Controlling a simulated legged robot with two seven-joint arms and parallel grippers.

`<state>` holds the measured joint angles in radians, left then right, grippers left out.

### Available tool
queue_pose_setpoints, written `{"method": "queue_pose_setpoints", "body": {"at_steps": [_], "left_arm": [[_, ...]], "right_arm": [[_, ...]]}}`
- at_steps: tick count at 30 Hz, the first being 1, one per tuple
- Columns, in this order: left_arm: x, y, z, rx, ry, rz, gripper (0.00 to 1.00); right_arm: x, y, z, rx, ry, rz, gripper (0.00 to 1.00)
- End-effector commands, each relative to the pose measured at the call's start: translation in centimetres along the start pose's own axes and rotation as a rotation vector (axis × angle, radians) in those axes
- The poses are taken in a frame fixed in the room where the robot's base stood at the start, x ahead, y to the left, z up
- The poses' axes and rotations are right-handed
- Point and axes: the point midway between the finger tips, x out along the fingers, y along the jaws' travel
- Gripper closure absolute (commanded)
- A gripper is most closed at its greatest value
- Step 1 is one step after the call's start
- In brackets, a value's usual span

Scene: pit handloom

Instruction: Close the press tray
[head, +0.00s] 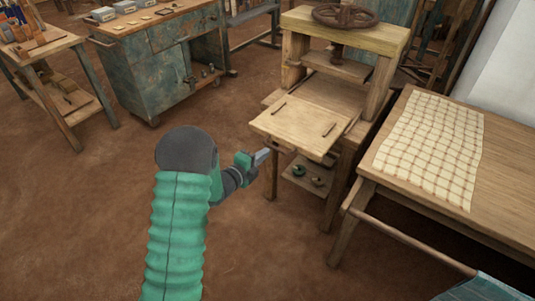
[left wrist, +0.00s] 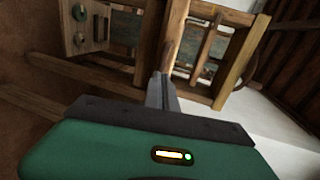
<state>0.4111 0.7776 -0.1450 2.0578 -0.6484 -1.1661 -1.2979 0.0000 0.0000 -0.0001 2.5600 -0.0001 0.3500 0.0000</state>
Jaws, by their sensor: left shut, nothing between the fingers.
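The press tray (head: 297,124), a pale wooden board with two dark slim bars on it, is slid out at the front of the wooden screw press (head: 345,45). Its back end is still under the press frame. My left gripper (head: 262,156) is shut and empty, beside the tray's front left edge and slightly below its top. I cannot tell whether it touches the tray. In the left wrist view the shut fingers (left wrist: 160,92) point at the press's wooden framework, with a vertical bar just beyond the tips. My right gripper is out of view.
A lower shelf (head: 308,181) with small round items sits under the tray. A wooden table (head: 500,215) with a checked cloth (head: 432,145) stands close on the right. A blue cabinet (head: 165,75) and a tool bench (head: 45,45) stand at left. The floor at left is clear.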

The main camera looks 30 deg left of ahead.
Motion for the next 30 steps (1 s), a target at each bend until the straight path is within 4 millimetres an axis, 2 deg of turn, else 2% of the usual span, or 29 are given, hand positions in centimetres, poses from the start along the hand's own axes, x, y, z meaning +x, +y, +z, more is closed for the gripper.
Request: {"method": "queue_pose_setpoints", "body": {"at_steps": [3,6,17,22,26,30], "left_arm": [[1.6,0.1,-0.1,0.0,0.001,-0.001,1.0],[2.3,0.1,0.0,-0.001,0.0,0.0,1.0],[2.5,0.0,0.0,-0.001,0.0,0.0,1.0],[3.2,-0.1,-0.1,0.0,0.001,0.0,1.0],[4.9,-0.2,-0.2,0.0,0.002,0.0,1.0],[7.5,-0.8,-0.2,0.002,0.002,-0.001,1.0]], "right_arm": [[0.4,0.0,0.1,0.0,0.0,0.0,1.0],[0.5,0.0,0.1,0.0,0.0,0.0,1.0],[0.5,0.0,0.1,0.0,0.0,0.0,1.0],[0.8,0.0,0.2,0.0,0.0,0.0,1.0],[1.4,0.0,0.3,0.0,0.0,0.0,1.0],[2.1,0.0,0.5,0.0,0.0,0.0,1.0]]}}
